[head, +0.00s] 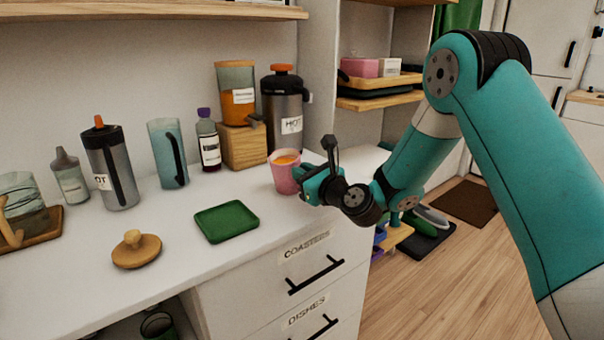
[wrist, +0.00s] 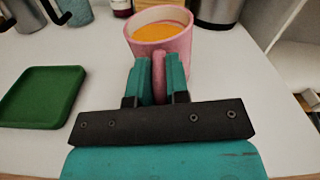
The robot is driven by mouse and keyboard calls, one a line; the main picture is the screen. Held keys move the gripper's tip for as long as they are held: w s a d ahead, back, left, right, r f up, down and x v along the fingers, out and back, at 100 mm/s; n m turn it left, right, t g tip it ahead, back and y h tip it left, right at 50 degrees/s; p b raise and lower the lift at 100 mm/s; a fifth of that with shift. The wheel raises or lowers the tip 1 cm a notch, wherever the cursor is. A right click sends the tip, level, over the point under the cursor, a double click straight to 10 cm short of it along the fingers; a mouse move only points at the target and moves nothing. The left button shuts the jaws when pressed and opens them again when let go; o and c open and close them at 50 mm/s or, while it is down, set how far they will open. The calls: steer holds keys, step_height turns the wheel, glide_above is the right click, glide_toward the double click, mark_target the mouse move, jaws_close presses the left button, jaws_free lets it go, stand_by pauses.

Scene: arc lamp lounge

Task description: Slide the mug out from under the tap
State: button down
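The pink mug (head: 284,176), holding orange liquid, stands upright on the white counter near its right end. In the wrist view the mug (wrist: 178,48) has its handle (wrist: 159,76) toward me. My gripper (head: 307,183) is at the mug's near right side. In the wrist view the fingers of my gripper (wrist: 159,82) close on both sides of the handle with no clear gap. An orange-filled dispenser (head: 236,88) with a small dark tap (head: 256,118) stands on a wooden block (head: 243,147), behind and left of the mug. The mug appears clear of the tap's spout.
A dark flask (head: 284,112) marked HOT stands close behind the mug. A green square coaster (head: 226,221) lies to the left, with bare counter (head: 262,208) between. A wooden lid (head: 136,249), a blue pitcher (head: 167,155) and a bottle (head: 209,142) are farther left.

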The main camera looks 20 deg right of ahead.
steer(key=c, duration=1.2)
jaws_free()
steer(key=shift+f, duration=0.2)
steer(key=shift+c, duration=0.2)
steer(key=shift+o, duration=1.1)
steer(key=shift+r, duration=0.1)
steer(key=shift+s+d+b, duration=0.25)
steer(key=shift+s+b, duration=0.3)
steer(key=shift+b, duration=0.2)
steer(key=b+v, duration=1.3)
steer(key=v, duration=0.3)
steer(key=shift+b, duration=0.35)
steer(key=shift+s, duration=0.15)
